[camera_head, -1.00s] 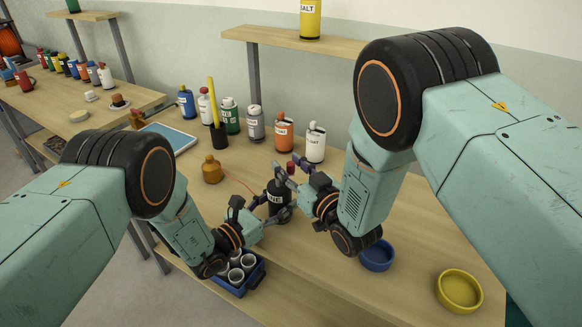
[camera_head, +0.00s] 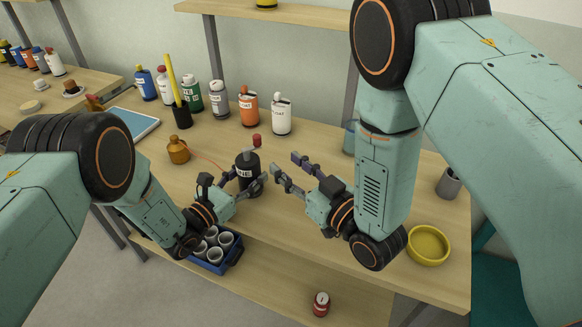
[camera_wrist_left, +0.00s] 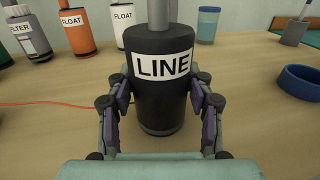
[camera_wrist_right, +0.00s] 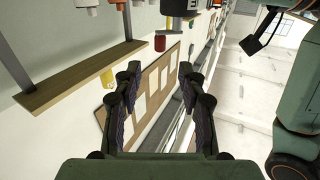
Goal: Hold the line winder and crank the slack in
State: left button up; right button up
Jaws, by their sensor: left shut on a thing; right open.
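The line winder (camera_head: 246,172) is a black cylinder with a white LINE label, upright on the bench. Its crank has a red knob (camera_head: 257,140) at the top. My left gripper (camera_head: 248,187) is shut on the winder's body. In the left wrist view the fingers flank the winder (camera_wrist_left: 158,100), and only the post's lower part shows above it. My right gripper (camera_head: 286,164) is open and empty, right of the knob and apart from it. The right wrist view shows the open fingers (camera_wrist_right: 130,72) with nothing between them.
Several labelled bottles, including a white one (camera_head: 281,116), stand behind the winder. A yellow bowl (camera_head: 428,246) and a grey cup (camera_head: 448,183) stand right of my right arm. A blue crate (camera_head: 236,253) of cups and a red can (camera_head: 321,304) are lower down.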

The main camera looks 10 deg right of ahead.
jog(key=shift+r, duration=0.1)
jog(key=w+d+r+n+g+y, duration=0.1)
jog(key=w+r+n+g+y, duration=0.15)
jog(key=r, duration=0.35)
jog(key=w+d+r+n+g+y, duration=0.1)
jog(key=w+d+r+n+y, duration=0.1)
jog(key=w+r, duration=0.3)
jog(key=n+g+h, duration=0.2)
jog(key=g, duration=0.4)
send_near(259, 136)
jog(key=shift+m+t, duration=0.25)
jog(key=shift+t, duration=0.1)
jog(key=x, duration=1)
jog(key=shift+a+f, duration=0.3)
jog(key=shift+f, duration=0.05)
grip_shut()
